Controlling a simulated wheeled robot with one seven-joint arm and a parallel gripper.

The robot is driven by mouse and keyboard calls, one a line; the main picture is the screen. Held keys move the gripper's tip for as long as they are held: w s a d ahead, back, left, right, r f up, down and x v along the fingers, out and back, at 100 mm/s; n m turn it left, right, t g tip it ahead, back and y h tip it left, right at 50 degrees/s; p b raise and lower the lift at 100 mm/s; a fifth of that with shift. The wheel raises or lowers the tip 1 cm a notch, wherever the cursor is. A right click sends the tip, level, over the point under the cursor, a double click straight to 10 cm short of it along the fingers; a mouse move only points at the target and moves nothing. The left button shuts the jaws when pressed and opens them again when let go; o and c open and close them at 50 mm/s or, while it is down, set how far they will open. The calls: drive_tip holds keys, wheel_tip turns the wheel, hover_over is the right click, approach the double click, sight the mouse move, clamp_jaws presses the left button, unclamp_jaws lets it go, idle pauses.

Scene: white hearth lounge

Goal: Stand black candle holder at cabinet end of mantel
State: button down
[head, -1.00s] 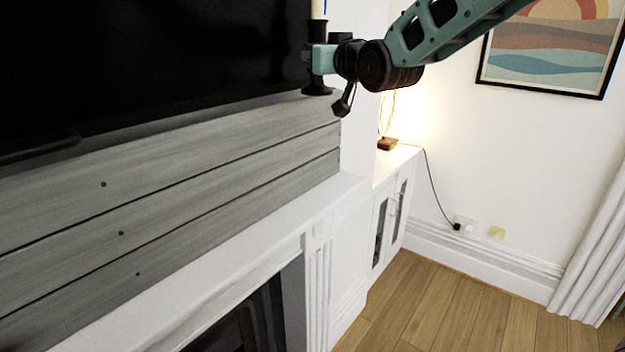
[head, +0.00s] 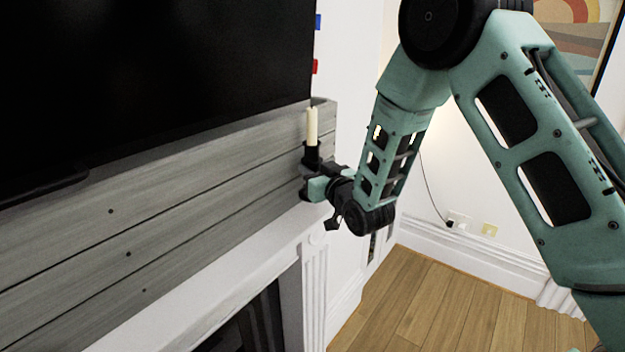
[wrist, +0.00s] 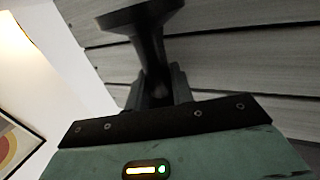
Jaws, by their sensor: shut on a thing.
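The black candle holder (head: 312,154) stands upright in my gripper (head: 312,187), with a cream candle in its top. It is in front of the grey plank panel, over the right end of the white mantel (head: 242,272). My gripper is shut on its stem. In the wrist view, the holder's stem (wrist: 151,50) is between the fingers (wrist: 158,85) and its flared foot is at the top. I cannot tell whether the foot touches the mantel. The white cabinet (head: 378,246) is beyond the mantel's right end, mostly hidden by my arm.
The visible mantel top is bare. The dark fireplace opening (head: 245,328) is below. Wooden floor (head: 420,300) is clear at right.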

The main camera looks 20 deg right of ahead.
drive_tip(key=shift+f+p, duration=0.55)
drive_tip(key=shift+f, duration=1.4)
drive_tip(key=shift+f, duration=0.15)
drive_tip(key=c, duration=1.2)
unclamp_jaws()
